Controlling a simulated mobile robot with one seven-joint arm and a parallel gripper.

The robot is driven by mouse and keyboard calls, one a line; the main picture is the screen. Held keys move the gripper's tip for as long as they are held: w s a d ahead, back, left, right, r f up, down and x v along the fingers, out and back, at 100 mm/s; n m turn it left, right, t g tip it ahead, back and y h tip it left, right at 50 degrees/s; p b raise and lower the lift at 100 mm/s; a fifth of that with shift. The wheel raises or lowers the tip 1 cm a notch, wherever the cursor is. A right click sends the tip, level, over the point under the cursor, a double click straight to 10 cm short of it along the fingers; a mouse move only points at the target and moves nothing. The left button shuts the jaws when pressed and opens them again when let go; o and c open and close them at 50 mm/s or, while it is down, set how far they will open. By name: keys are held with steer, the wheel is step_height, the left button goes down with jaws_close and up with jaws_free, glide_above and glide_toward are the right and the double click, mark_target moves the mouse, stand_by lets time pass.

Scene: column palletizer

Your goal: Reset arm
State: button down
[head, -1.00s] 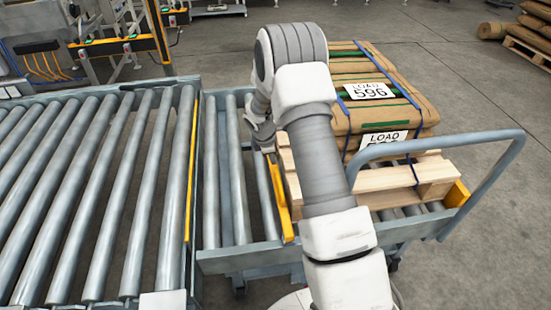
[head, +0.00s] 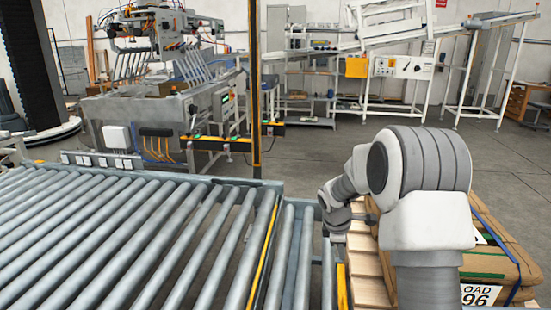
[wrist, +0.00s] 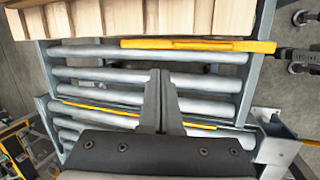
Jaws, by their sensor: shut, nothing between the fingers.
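My gripper (wrist: 160,105) is in the lower middle of the wrist view, its two dark fingers together with nothing between them. It is over the grey rollers (wrist: 150,78), apart from the wooden pallet (wrist: 165,18) at the top of that view. In the head view my arm rises at the right, bends over and hangs down beside the pallet (head: 368,270); the fingertips are too small there to make out. The strapped brown load (head: 505,262) with its "96" label lies on the pallet, partly hidden by my arm.
A wide roller conveyor (head: 120,235) fills the left of the head view. A yellow stop bar (wrist: 200,45) runs along the pallet in the wrist view. A machine (head: 165,105) and a white frame (head: 400,65) stand behind. Grey floor (head: 300,160) between is clear.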

steer(key=s+a+r+m+t+p, duration=0.15)
steer(key=s+r+m, duration=0.25)
steer(key=s+r, duration=0.45)
steer(key=s+a+r+m+p, duration=0.1)
steer(key=s+a+r+m, duration=0.15)
steer(key=s+r, duration=0.65)
steer(key=s+a+r+m+y+p, duration=0.1)
steer(key=s+r+m, duration=0.3)
steer(key=s, duration=0.4)
steer(key=s+a+r+m+t+y+p, duration=0.1)
steer(key=s+r+m, duration=0.3)
steer(key=s, duration=0.4)
steer(key=shift+a+r+y+p, duration=0.4)
steer(key=shift+a+p, duration=0.2)
steer(key=shift+a, duration=0.3)
steer(key=shift+t, duration=0.25)
